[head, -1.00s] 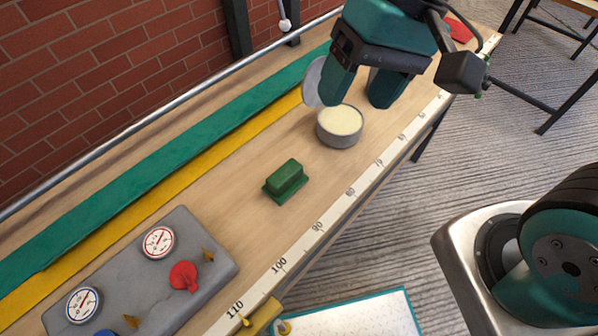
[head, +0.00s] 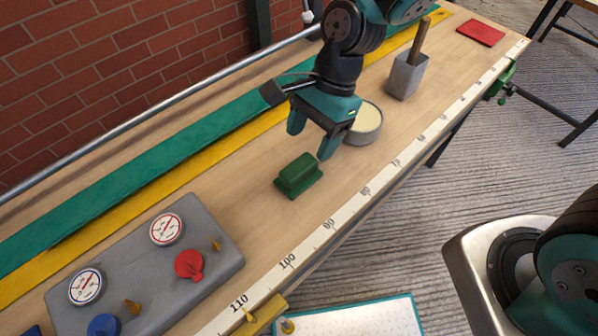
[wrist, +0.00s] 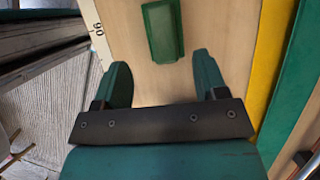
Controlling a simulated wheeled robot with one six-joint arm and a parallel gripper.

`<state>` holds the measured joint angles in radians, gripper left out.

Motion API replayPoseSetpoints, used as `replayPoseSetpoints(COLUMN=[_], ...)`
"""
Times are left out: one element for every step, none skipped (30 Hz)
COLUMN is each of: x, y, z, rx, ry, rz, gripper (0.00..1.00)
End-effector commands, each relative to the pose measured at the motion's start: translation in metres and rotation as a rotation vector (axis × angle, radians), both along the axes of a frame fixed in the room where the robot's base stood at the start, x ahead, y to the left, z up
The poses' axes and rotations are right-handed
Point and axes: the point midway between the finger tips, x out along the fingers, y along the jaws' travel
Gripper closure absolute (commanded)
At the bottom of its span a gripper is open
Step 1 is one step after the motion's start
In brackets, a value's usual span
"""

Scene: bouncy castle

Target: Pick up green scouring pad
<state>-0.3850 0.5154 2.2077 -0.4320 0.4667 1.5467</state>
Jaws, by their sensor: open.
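The green scouring pad (head: 298,175) lies on the wooden bench top, a dark green block on a slightly wider green base. It also shows in the wrist view (wrist: 163,30), at the top, ahead of and between my fingertips. My gripper (head: 308,141) is open and empty, above the bench and just behind the pad, with its fingers pointing down. In the wrist view, its two teal fingers (wrist: 158,72) are spread wide, wider than the pad, and do not touch it.
A round tin with pale contents (head: 366,124) stands close beside my gripper. A grey holder with a wooden handle (head: 407,76) and a red cloth-like square (head: 481,32) lie farther back. A grey gauge panel (head: 205,215) is at the left. A ruler edges the bench front.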

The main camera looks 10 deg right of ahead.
Motion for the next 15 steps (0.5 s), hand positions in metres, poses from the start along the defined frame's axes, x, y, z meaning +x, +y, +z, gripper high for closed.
replayPoseSetpoints(x=[-0.003,-0.003,-0.004,-0.004,-0.005,-0.005,-0.005,-0.006,-0.006,-0.007,-0.007,-0.008,-0.008,-0.008,-0.010], y=[0.003,0.004,0.005,0.006,0.006,0.007,0.008,0.008,0.010,0.011,0.012,0.015,0.016,0.018,0.020], z=[-0.009,-0.012,-0.016,-0.018,-0.019,-0.021,-0.022,-0.024,-0.028,-0.032,-0.036,-0.043,-0.047,-0.052,-0.058], rx=[-0.002,-0.002,-0.001,-0.001,-0.001,0.000,0.000,0.000,-0.001,-0.001,-0.001,-0.001,-0.001,-0.001,0.000], ry=[0.003,0.002,0.002,0.002,0.001,0.000,0.000,0.000,0.001,0.002,0.003,0.004,0.003,0.003,0.002], rz=[0.002,0.001,0.001,0.001,0.002,0.001,0.001,0.001,0.003,0.003,0.003,0.004,0.002,0.003,0.003], gripper=[0.34,0.34,0.34,0.34,0.34,0.34,0.34,0.34,0.34,0.34,0.34,0.34,0.34,0.34,0.34])
